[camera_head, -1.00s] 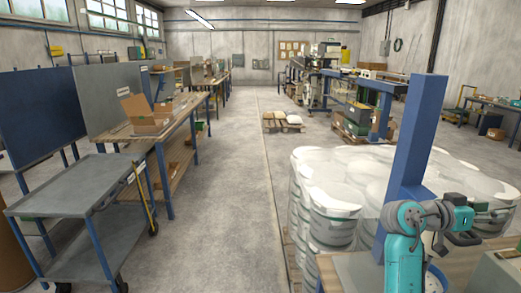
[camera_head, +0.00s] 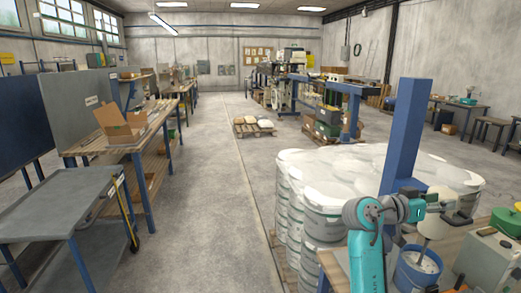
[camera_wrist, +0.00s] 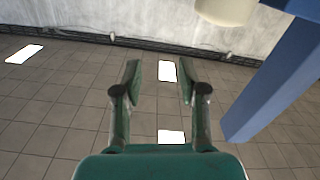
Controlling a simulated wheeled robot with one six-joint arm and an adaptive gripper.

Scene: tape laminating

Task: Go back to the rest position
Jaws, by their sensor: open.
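My gripper (camera_wrist: 158,78) is open in the wrist view. Its two dark green fingers stand apart with nothing between them, over a grey tiled floor (camera_wrist: 60,125). In the head view my teal and grey arm is at the lower right, bent at the elbow, with the gripper (camera_head: 447,208) at its end reaching to the right. It is in front of a blue post (camera_head: 407,130), above a workbench with a blue bucket (camera_head: 415,272). The gripper's fingers are too small to make out clearly there.
White lidded drums (camera_head: 320,200) stand in a block behind the bench. A grey-green canister (camera_head: 490,262) is at the lower right. A grey cart (camera_head: 60,205) and a long bench with an open cardboard box (camera_head: 120,122) line the left. The aisle floor (camera_head: 205,200) between is clear.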

